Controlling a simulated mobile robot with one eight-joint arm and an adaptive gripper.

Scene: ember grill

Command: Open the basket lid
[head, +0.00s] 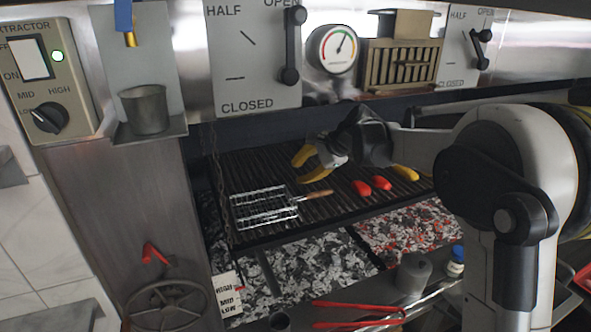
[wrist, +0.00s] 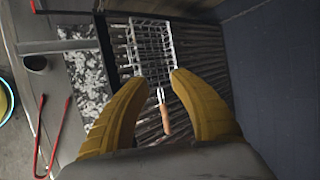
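A wire grill basket (head: 264,208) with a wooden handle (head: 316,194) lies on the left part of the grill grate. Its lid looks closed over the base, though the wires are too fine to be sure. My gripper (head: 298,168) is open and empty, above the grate behind the handle. In the wrist view the basket (wrist: 150,48) lies beyond my yellow fingertips (wrist: 158,78), and its handle (wrist: 165,118) shows between the fingers. Neither finger visibly touches it.
Red peppers (head: 371,185) and a yellow item (head: 405,173) lie on the grate to the right. Red tongs (head: 358,314), a grey canister (head: 413,273) and a white jar (head: 456,262) are at the front. A wall with a gauge (head: 332,48) and levers stands behind.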

